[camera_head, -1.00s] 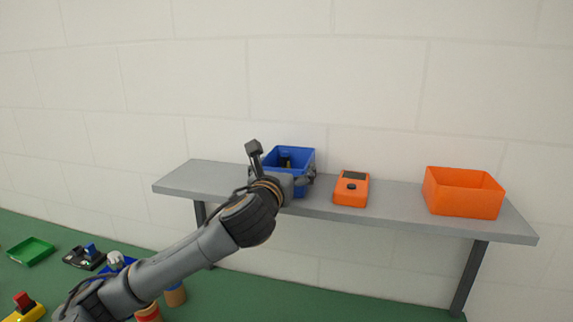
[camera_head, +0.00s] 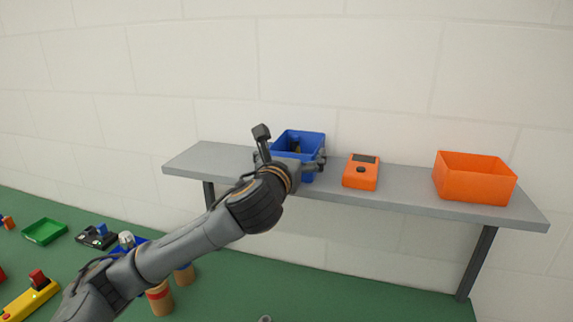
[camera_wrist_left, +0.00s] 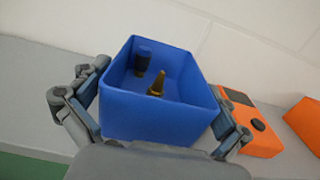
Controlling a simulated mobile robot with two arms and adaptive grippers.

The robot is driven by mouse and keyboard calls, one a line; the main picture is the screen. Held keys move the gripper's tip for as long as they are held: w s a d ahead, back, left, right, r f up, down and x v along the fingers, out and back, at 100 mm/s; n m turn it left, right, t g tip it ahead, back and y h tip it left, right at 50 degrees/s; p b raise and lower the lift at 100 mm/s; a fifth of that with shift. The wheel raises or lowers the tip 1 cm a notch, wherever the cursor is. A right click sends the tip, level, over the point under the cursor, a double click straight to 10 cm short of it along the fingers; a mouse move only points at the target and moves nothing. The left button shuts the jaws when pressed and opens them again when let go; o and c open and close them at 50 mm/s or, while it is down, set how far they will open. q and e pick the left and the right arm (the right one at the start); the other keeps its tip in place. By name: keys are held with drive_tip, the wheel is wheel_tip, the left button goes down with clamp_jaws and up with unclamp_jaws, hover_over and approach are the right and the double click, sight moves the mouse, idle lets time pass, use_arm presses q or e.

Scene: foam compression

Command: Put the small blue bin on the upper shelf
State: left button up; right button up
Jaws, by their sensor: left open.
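The small blue bin (camera_head: 300,142) stands upright on the grey upper shelf (camera_head: 410,197), left of its middle. In the left wrist view the bin (camera_wrist_left: 150,117) holds a dark blue piece and a brass-coloured pointed piece. My left gripper (camera_head: 292,150) is at the bin's near side and hides part of it. In the left wrist view its fingers (camera_wrist_left: 160,112) are spread, one on each side of the bin. The fingers are open; whether they touch the walls I cannot tell. My right gripper is not in view.
An orange device (camera_head: 361,172) sits on the shelf close to the right of the bin. An orange bin (camera_head: 474,178) stands at the right end. Below left are a green tray (camera_head: 44,231), a yellow control box (camera_head: 28,299) and brown cylinders (camera_head: 160,299). The shelf's left end is clear.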

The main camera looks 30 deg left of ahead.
use_arm(q)
drive_tip(key=b+v, duration=0.3)
drive_tip(key=v, duration=0.8)
